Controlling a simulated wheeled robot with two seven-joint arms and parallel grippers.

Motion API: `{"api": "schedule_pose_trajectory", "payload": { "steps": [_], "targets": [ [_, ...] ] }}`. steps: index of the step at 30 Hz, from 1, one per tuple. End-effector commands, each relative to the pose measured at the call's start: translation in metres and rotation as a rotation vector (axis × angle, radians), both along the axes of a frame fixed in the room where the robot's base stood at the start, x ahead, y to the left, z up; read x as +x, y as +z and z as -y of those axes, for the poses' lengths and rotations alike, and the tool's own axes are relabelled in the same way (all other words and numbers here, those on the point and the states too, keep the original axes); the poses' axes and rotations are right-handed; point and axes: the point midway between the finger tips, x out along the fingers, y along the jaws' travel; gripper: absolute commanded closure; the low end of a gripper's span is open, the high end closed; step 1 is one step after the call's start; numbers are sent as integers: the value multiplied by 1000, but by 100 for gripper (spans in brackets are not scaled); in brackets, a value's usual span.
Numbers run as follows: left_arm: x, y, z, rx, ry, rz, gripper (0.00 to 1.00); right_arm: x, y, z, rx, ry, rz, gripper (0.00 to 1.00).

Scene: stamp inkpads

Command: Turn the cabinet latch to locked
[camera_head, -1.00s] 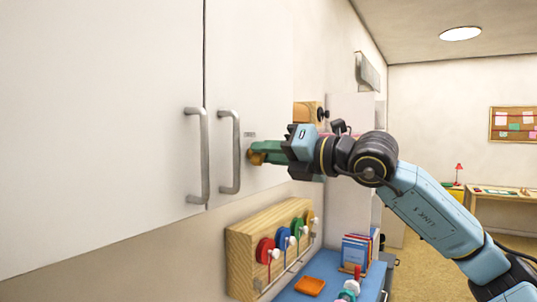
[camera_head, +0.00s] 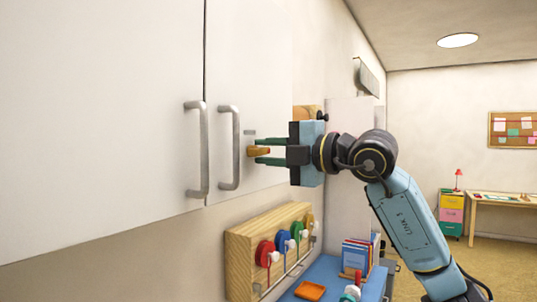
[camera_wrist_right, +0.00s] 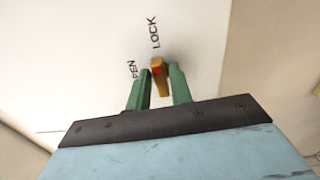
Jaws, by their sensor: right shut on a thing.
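The cabinet latch (camera_head: 258,152) is a small orange-gold handle on the right white cabinet door (camera_head: 255,60). My right gripper (camera_head: 268,151) is shut on it, with one green finger above and one below. In the right wrist view the latch (camera_wrist_right: 158,72) shows a red mark and sits between the fingertips of my right gripper (camera_wrist_right: 160,82). Its red-marked end lies just below the word LOCK (camera_wrist_right: 154,32). A second word, reading "PEN" (camera_wrist_right: 132,69), is partly hidden by a finger. My left gripper is not in view.
Two grey bar handles (camera_head: 232,148) (camera_head: 200,150) stand left of the latch. Below are a wooden rack (camera_head: 240,255) with coloured discs, a blue surface (camera_head: 325,270), an orange tray (camera_head: 310,290) and books (camera_head: 355,255). The room at right is open.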

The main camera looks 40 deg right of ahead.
Motion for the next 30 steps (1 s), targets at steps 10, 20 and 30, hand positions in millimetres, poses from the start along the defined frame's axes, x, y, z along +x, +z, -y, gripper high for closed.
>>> {"api": "schedule_pose_trajectory", "payload": {
  "steps": [10, 20, 30],
  "targets": [
    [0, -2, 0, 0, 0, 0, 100, 0, 1, 1, 69, -3, -17, 100],
    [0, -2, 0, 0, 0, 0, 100, 0, 1, 1, 72, -3, -18, 100],
    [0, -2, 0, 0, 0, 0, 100, 0, 0, 1, 70, -2, -19, 65]
  ]
}}
